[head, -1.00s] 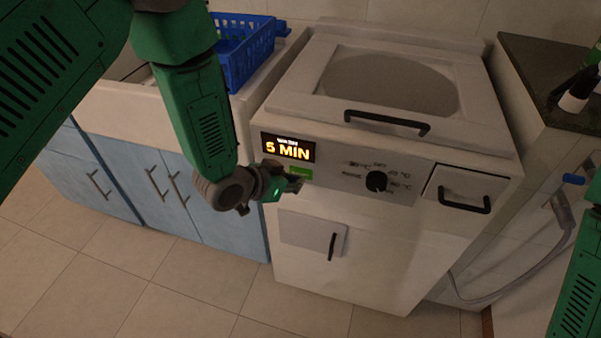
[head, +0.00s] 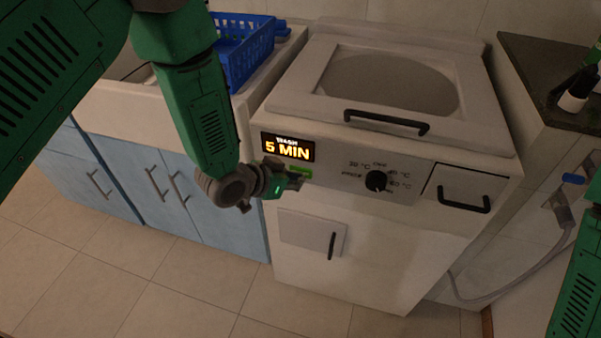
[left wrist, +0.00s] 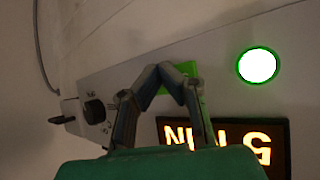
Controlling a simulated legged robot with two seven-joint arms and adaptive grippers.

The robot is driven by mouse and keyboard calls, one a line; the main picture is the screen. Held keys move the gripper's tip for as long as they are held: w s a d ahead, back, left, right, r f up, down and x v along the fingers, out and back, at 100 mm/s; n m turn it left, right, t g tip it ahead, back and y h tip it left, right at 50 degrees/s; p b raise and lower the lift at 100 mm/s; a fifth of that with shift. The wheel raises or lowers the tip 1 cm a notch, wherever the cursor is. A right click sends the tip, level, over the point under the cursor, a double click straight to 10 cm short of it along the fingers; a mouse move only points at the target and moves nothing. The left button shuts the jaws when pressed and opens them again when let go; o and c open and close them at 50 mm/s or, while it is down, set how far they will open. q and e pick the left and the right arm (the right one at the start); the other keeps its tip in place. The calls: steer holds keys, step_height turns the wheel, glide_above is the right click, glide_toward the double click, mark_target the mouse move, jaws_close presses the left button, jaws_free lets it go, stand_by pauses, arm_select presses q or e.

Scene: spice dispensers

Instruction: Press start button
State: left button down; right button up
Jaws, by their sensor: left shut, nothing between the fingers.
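A green rectangle (head: 299,172) sits just below the display. In the left wrist view, a round, white-lit button with a green ring (left wrist: 258,66) is beside the green rectangle (left wrist: 190,71); my arm hides this button in the head view. My left gripper (head: 295,182) is shut and empty. Its fingertips (left wrist: 173,70) meet in front of the green rectangle, apart from the round button. Contact with the panel cannot be told.
A dial (head: 376,181) and a handled drawer (head: 466,187) are on the panel's right. A black lid handle (head: 387,122) is above. A blue basket (head: 245,50) stands on the left counter. My right arm (head: 578,285) shows at the right edge.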

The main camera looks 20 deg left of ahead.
arm_select(q)
steer(key=shift+s, duration=0.8)
steer(key=s+p, duration=0.1)
steer(key=s, duration=0.4)
steer(key=shift+p, duration=0.3)
stand_by(0.7)
